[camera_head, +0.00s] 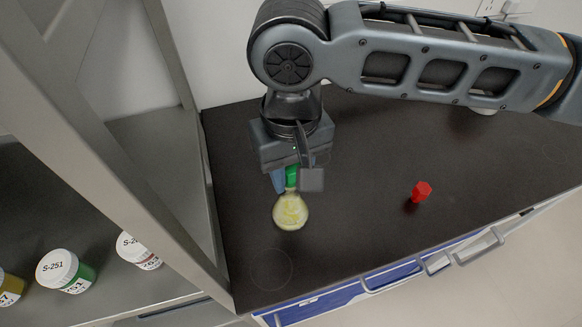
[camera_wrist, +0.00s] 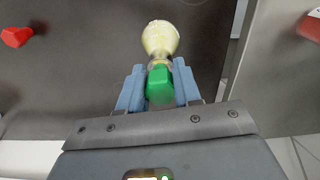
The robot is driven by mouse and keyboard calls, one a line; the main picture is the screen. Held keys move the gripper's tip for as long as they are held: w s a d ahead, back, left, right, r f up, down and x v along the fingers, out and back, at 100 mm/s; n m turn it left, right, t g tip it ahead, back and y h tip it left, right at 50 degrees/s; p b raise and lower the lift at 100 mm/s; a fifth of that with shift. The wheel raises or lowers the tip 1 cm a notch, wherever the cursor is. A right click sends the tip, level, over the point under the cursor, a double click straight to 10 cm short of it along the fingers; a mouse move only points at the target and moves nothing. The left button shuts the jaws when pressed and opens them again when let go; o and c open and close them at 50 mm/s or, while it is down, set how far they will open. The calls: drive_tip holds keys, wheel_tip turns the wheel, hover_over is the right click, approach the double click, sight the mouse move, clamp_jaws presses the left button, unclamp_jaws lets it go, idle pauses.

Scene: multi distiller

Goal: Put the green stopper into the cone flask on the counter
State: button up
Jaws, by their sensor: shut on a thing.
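The green stopper (camera_wrist: 159,87) is held between the two blue-grey fingers of my gripper (camera_wrist: 160,90). In the head view the stopper (camera_head: 291,177) shows partly behind my gripper (camera_head: 291,180), just above the flask's neck. The cone flask (camera_head: 290,211) stands upright on the dark counter and holds pale yellow contents. In the wrist view the flask (camera_wrist: 160,38) lies directly beyond the stopper, its neck in line with it. I cannot tell whether the stopper touches or sits in the flask's mouth.
A red stopper (camera_head: 421,191) stands on the counter (camera_head: 365,150) to the right, and the counter between is clear. A grey shelf frame (camera_head: 120,150) rises at the left, with several labelled jars (camera_head: 66,270) behind it. The counter's front edge has blue drawers with handles.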

drive_tip(key=shift+f+b, duration=0.35)
drive_tip(key=shift+f, duration=0.55)
idle(0.3)
drive_tip(key=o, duration=1.1)
wheel_tip(320, 180, up, 8)
drive_tip(key=shift+f+b, duration=0.1)
drive_tip(key=shift+b, duration=0.2)
